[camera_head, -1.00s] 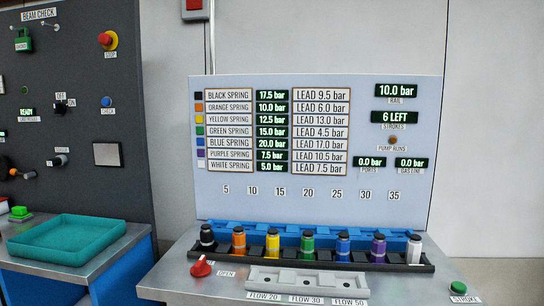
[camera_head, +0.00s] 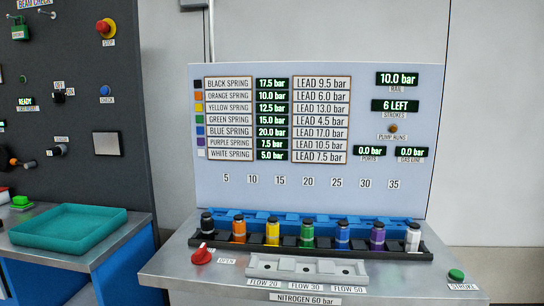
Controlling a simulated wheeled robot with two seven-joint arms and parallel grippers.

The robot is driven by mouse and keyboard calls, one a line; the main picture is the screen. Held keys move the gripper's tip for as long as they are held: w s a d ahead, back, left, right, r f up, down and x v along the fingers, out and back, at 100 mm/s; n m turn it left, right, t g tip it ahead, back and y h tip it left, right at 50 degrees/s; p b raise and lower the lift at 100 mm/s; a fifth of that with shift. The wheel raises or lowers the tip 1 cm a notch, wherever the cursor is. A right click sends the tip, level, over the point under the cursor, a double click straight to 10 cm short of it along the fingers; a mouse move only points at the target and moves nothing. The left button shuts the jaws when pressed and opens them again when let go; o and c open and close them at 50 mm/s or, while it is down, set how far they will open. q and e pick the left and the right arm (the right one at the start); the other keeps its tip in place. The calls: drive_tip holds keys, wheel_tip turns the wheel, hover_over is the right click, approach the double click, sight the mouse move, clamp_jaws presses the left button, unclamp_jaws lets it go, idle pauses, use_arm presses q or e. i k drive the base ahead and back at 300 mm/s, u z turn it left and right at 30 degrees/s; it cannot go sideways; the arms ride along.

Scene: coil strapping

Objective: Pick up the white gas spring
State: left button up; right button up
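The white gas spring (camera_head: 412,238) stands upright at the right end of a black rack (camera_head: 290,248) on the metal bench. It has a white body and a dark cap. The purple spring (camera_head: 377,237) stands just left of it. Black, orange, yellow, green and blue springs fill the rack farther left. Neither of my grippers shows in the head view.
A grey holder (camera_head: 307,268) with flow labels sits in front of the rack. A red knob (camera_head: 202,255) is at the bench's left and a green stroke button (camera_head: 456,275) at its right. A teal tray (camera_head: 68,228) lies on the left table. An upright display panel (camera_head: 230,185) stands behind.

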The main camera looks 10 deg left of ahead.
sight(413, 236)
drive_tip(key=u, duration=0.4)
drive_tip(key=k, duration=0.3)
drive_tip(key=z, duration=1.4)
drive_tip(key=i, duration=0.75)
drive_tip(key=u, duration=0.4)
